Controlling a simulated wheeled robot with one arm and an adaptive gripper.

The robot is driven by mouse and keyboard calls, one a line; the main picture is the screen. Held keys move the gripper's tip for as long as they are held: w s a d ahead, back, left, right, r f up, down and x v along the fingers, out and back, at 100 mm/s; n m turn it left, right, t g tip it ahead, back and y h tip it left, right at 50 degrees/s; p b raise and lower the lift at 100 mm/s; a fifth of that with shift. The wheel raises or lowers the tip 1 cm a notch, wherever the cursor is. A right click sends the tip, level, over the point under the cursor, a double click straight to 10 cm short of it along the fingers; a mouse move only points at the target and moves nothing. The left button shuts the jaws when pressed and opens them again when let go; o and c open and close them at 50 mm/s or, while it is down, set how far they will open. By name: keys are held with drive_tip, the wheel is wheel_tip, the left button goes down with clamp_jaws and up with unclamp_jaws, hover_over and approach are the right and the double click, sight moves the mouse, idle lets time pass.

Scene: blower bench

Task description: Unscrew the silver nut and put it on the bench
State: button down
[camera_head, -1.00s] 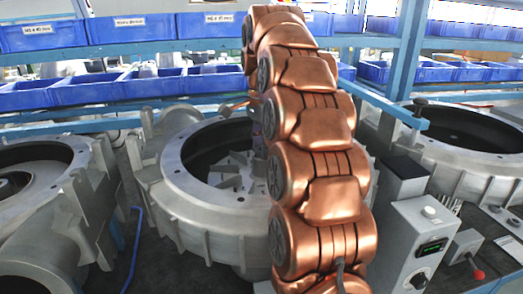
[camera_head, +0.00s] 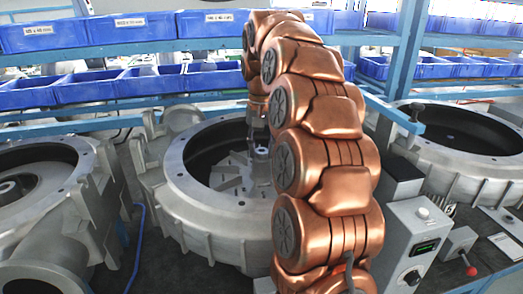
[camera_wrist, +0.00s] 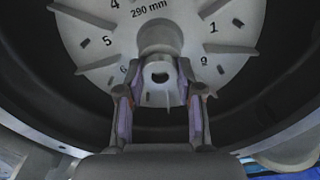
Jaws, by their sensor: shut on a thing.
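The silver nut (camera_wrist: 149,88) is a small grey piece with a dark hole, between my fingers in the wrist view. My gripper (camera_wrist: 160,88) is shut on it, one finger on each side. The hub of the impeller is just behind the nut; I cannot tell whether the nut is still on its thread. The grey impeller (camera_wrist: 104,62) has fins and printed numbers. In the head view, my gripper (camera_head: 261,150) is partly hidden by my arm, over the impeller (camera_head: 228,183) inside the round blower housing (camera_head: 185,215). The nut cannot be made out there.
More grey housings stand at the left (camera_head: 40,180) and right (camera_head: 455,150). Blue bins (camera_head: 95,93) line the shelves behind. A strip of dark bench (camera_head: 150,265) shows at front left.

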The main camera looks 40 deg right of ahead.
drive_tip(key=n+p, duration=0.2)
drive_tip(key=n, duration=0.3)
drive_tip(key=shift+n, duration=0.4)
drive_tip(key=shift+n+p, duration=1.1)
drive_tip(key=shift+n, duration=1.1)
drive_tip(key=c, duration=1)
unclamp_jaws()
drive_tip(key=shift+c, duration=0.2)
drive_tip(key=shift+f, duration=0.1)
